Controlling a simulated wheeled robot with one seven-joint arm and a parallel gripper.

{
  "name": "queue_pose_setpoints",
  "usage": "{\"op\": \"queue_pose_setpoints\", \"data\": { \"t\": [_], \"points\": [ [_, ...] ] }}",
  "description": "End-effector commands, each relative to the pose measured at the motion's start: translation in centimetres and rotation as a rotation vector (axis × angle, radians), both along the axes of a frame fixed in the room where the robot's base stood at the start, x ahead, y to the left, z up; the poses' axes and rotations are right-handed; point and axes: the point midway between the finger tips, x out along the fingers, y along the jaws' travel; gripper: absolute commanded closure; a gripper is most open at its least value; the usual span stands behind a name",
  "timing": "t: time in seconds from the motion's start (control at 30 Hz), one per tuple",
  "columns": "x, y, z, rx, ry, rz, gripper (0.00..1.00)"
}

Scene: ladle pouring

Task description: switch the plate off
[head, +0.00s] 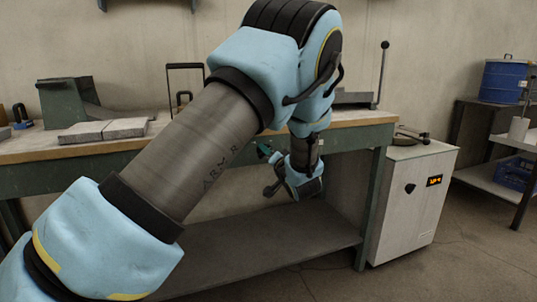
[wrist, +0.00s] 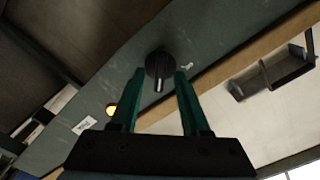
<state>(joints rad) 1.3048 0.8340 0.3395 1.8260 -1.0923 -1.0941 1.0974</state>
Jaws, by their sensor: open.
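A black round knob (wrist: 158,64) with a pale pointer line sits on the green front rail of the bench (wrist: 90,88). My gripper (wrist: 160,74) is open, with its two green fingers on either side of the knob in the wrist view. I cannot tell whether they touch it. An amber lamp (wrist: 111,110) on the same rail looks lit. In the head view my gripper (head: 264,149) is at the bench front, partly hidden by my arm, and the knob is hidden. I cannot make out the plate itself.
A white cabinet (head: 408,215) with its own black knob and an orange display (head: 434,181) stands right of the bench. A lower shelf (head: 270,250) is below. A blue drum (head: 502,80) stands far right.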

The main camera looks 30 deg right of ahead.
Motion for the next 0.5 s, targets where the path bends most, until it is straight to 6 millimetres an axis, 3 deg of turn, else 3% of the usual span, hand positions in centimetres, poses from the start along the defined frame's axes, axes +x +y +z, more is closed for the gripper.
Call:
{"op": "queue_pose_setpoints", "data": {
  "t": [0.27,0.5],
  "points": [
    [0.09,-0.02,-0.03,0.0,0.001,-0.001,0.55],
    [0.07,-0.02,-0.03,0.0,0.001,-0.001,0.82]
  ]
}}
